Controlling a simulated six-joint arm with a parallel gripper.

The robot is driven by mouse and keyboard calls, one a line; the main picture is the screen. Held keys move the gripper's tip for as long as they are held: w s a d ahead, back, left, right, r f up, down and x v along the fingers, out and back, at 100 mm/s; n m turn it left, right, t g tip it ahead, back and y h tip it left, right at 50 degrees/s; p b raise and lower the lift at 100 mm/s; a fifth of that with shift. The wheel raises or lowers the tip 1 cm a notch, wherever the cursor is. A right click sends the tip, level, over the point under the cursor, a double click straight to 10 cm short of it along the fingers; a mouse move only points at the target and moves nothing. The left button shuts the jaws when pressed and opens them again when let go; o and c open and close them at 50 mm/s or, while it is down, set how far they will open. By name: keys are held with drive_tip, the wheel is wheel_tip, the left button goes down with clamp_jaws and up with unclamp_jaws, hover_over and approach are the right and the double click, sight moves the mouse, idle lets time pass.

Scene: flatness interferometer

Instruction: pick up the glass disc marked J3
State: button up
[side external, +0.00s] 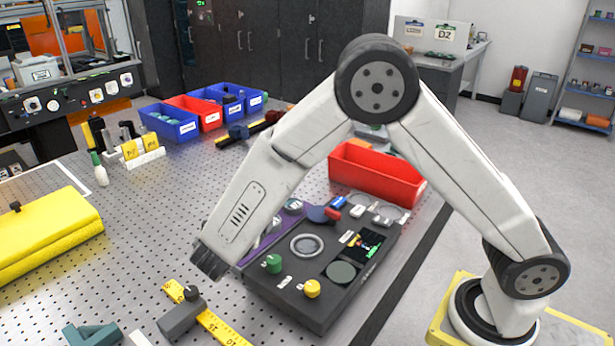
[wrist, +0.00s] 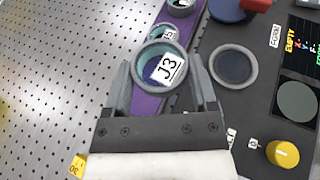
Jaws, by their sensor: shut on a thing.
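The glass disc marked J3 (wrist: 150,56) is round, with a grey rim and a white label. In the wrist view it sits between the two fingers of my gripper (wrist: 160,70), which is shut on it. The disc looks larger than the discs behind it and partly covers one (wrist: 160,32); its height above the purple strip (wrist: 146,104) cannot be told exactly. In the side view my gripper (side external: 209,263) is left of the dark instrument box, and the J3 disc cannot be made out there.
The dark instrument box (side external: 295,295) has a round ring seat (side external: 307,246), which also shows in the wrist view (wrist: 234,66), a green knob (side external: 273,264) and a yellow knob (side external: 312,288). A red bin (side external: 375,178) stands behind. A yellow ruler (side external: 215,325) lies in front.

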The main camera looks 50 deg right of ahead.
drive_tip(key=s+d+r, duration=0.1)
drive_tip(key=s+r, duration=0.4)
drive_tip(key=s, duration=0.5)
drive_tip(key=shift+d+r, duration=0.15)
drive_tip(key=shift+r, duration=0.05)
idle(0.4)
